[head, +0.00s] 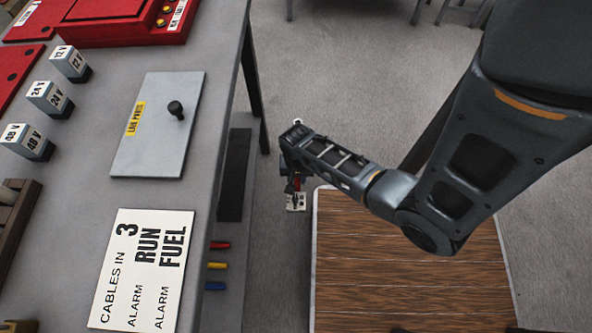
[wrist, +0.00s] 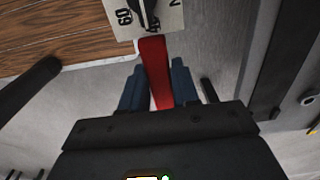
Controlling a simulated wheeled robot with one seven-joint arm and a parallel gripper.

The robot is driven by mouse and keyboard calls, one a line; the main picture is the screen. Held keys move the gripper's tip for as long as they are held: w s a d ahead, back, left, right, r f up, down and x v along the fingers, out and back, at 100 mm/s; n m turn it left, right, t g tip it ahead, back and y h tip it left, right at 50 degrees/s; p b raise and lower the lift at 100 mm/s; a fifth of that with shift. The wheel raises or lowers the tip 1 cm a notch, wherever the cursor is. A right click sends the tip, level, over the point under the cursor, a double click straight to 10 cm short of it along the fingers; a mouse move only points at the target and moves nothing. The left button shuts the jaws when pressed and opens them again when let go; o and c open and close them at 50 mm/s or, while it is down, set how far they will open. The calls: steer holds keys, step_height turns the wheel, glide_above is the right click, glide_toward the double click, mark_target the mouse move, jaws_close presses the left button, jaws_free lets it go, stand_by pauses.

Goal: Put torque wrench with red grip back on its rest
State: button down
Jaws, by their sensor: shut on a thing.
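The torque wrench's red grip (wrist: 155,72) lies between the two blue fingers of my gripper (wrist: 157,88) in the wrist view, and the fingers are shut on it. A pale scale plate (wrist: 122,18) with black numbers and a dark pointer sits beyond the grip, cut by the picture's top edge. In the head view my gripper (head: 293,182) hangs beside the bench's right edge, over the gap near the wooden top. The plate (head: 296,202) shows small below it, with a bit of red above. I cannot make out the wrench's rest in either view.
The grey bench (head: 200,45) holds a lid plate with a black knob (head: 175,109), a white sign (head: 142,268), voltage blocks (head: 50,97) and a red panel (head: 130,22). Coloured handles (head: 217,265) stick out below its edge. A wooden top (head: 400,270) looks bare at lower right.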

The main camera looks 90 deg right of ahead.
steer(key=shift+w+b, duration=2.2)
steer(key=shift+w, duration=3.45)
steer(key=b, duration=0.6)
glide_above(233, 187)
steer(key=shift+w+f, duration=0.1)
steer(key=shift+f+b, duration=1.3)
steer(key=shift+f, duration=0.95)
steer(key=shift+f+b, duration=0.3)
steer(key=shift+f, duration=0.25)
steer(key=c, duration=0.8)
jaws_free()
steer(key=shift+o, duration=0.2)
steer(key=shift+a+f, duration=0.1)
steer(key=shift+r+p, duration=3.05)
steer(key=shift+p, duration=0.1)
